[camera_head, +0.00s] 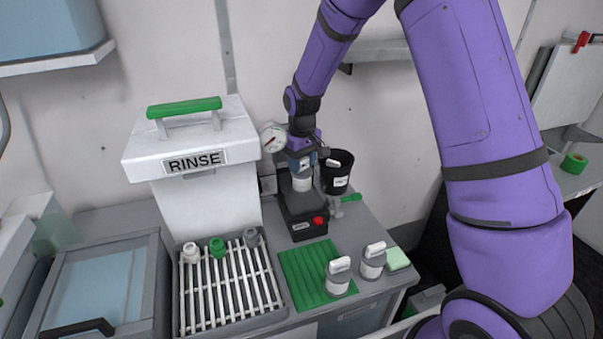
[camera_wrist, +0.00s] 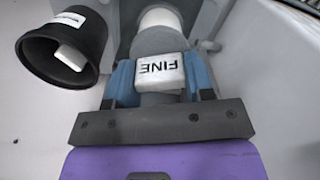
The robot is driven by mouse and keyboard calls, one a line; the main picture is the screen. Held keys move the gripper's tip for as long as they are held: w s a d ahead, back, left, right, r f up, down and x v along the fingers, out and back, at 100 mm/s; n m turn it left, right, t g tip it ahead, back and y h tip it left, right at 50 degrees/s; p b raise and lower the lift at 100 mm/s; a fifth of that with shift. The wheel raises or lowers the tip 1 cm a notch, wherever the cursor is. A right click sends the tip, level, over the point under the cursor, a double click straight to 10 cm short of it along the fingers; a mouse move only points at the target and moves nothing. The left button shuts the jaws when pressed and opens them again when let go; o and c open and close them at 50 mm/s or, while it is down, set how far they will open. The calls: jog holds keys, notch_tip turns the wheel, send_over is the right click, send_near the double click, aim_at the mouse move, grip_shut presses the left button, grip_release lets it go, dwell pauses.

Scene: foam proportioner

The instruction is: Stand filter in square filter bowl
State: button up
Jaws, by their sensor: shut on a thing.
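My gripper (camera_head: 303,163) is above a black stand with a red button (camera_head: 303,215) at the back of the counter. In the wrist view its blue fingers (camera_wrist: 160,85) are shut on a filter with a white block marked FINE (camera_wrist: 160,71). A pale cylinder (camera_head: 302,184) shows below the fingers in the head view. I cannot tell whether it is part of the held filter or of the stand. Two similar grey-and-white pieces with white tabs stand at the green mat: one on it (camera_head: 338,278), one at its right edge (camera_head: 373,262). I cannot clearly pick out a square filter bowl.
A black cup (camera_head: 337,173) with a white tab inside stands right beside my gripper. A gauge (camera_head: 272,138) is close on its left. The white RINSE box (camera_head: 190,150) stands farther left. A slatted rack (camera_head: 228,285) holds several small caps. The green mat (camera_head: 305,268) has clear room.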

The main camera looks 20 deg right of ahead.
aim_at(302, 170)
jog(key=shift+f, duration=1.75)
jog(key=shift+f, duration=0.35)
jog(key=o, duration=1.2)
notch_tip(302, 170, up, 13)
